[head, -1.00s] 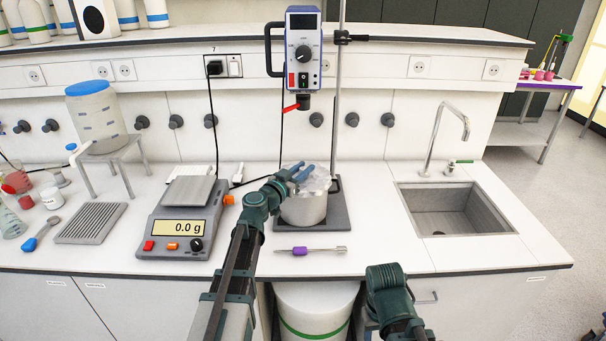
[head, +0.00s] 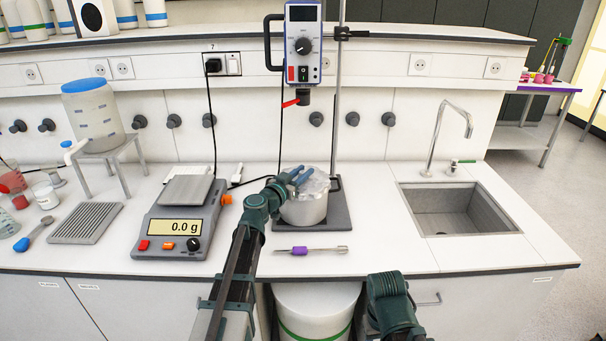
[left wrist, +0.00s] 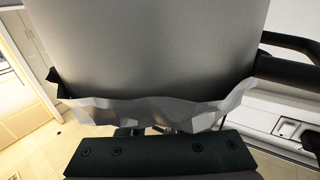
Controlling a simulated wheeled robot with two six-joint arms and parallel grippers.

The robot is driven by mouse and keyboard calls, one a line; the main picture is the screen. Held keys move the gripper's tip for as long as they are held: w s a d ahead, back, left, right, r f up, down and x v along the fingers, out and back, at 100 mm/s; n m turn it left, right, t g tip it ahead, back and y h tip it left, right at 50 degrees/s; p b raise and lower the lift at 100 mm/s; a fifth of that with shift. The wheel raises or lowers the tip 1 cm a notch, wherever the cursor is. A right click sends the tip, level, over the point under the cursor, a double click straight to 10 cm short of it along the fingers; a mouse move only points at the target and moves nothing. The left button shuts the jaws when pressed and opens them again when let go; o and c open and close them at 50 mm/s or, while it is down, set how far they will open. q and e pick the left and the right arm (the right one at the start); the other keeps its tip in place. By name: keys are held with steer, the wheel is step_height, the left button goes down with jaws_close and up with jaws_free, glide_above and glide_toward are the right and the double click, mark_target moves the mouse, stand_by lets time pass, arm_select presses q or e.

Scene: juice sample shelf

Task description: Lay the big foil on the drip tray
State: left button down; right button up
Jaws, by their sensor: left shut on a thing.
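The big foil (head: 317,182) is a crinkled silvery sheet over the top of a grey metal pot (head: 303,210). My left gripper (head: 299,177) reaches over the pot's rim and is shut on the foil. In the left wrist view the foil's crumpled edge (left wrist: 165,108) runs along the grey pot wall (left wrist: 150,45), and the fingertips are mostly hidden behind it. The drip tray (head: 86,223) is a ribbed grey plate lying bare on the bench, left of the balance. Part of my right arm shows at the bottom, but its fingers are out of sight.
The balance (head: 181,227) reading 0.0 g stands between tray and pot. A stirrer (head: 303,50) hangs on a rod above the pot. A purple-handled tool (head: 300,250) lies in front of it. A sink (head: 455,210) is at right; a blue-lidded container (head: 93,118) stands behind the tray.

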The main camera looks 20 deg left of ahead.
arm_select(q)
steer(key=c, duration=0.6)
jaws_free()
steer(key=shift+c, duration=0.2)
